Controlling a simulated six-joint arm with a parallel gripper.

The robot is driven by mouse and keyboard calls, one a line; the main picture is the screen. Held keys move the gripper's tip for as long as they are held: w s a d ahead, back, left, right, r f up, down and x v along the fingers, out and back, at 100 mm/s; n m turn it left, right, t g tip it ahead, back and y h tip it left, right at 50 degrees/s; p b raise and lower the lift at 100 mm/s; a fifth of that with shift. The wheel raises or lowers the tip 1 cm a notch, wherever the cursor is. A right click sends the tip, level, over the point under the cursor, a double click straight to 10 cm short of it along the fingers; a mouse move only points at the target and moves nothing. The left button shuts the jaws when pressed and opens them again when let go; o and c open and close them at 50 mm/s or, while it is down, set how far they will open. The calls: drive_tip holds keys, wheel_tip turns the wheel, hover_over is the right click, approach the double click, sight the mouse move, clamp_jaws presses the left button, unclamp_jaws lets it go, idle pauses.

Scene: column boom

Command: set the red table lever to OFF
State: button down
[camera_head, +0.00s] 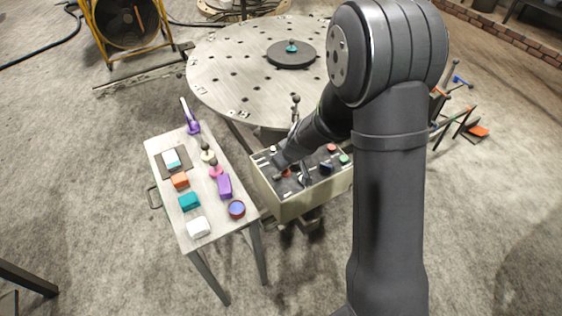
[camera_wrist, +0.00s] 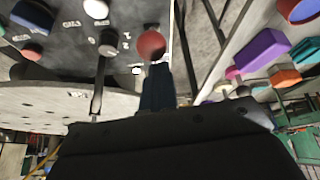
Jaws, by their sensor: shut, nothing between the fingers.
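The control box (camera_head: 285,211) stands in the middle of the head view, with a dark top panel. A red round knob (camera_wrist: 151,45), which looks like the red lever's end, shows in the wrist view. In the head view a small red spot (camera_head: 287,173) shows on the panel beside my gripper (camera_head: 281,164). In the wrist view my gripper (camera_wrist: 156,72) is shut, its fingertips right at the red knob. I cannot tell whether they touch it. The lever's shaft is hidden, and the white panel labels are too small to read surely.
A round perforated table (camera_head: 225,75) stands behind the box. A narrow side table (camera_head: 160,150) at left holds several coloured blocks and a purple-handled item (camera_head: 190,118). A red button (camera_head: 332,148) and a green button (camera_head: 344,159) sit at the panel's right.

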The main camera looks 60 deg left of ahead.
drive_tip(key=shift+d+f, duration=0.8)
drive_tip(key=shift+d, duration=0.3)
drive_tip(key=a+r, duration=0.5)
drive_tip(key=d+r, duration=0.3)
drive_tip(key=d, duration=0.6)
drive_tip(key=shift+d, duration=0.35)
drive_tip(key=shift+a, duration=0.1)
drive_tip(key=a+f, duration=0.3)
drive_tip(key=a, duration=0.4)
drive_tip(key=a+f, duration=0.3)
drive_tip(key=a, duration=0.3)
drive_tip(key=shift+a, duration=0.35)
drive_tip(key=shift+d, duration=0.1)
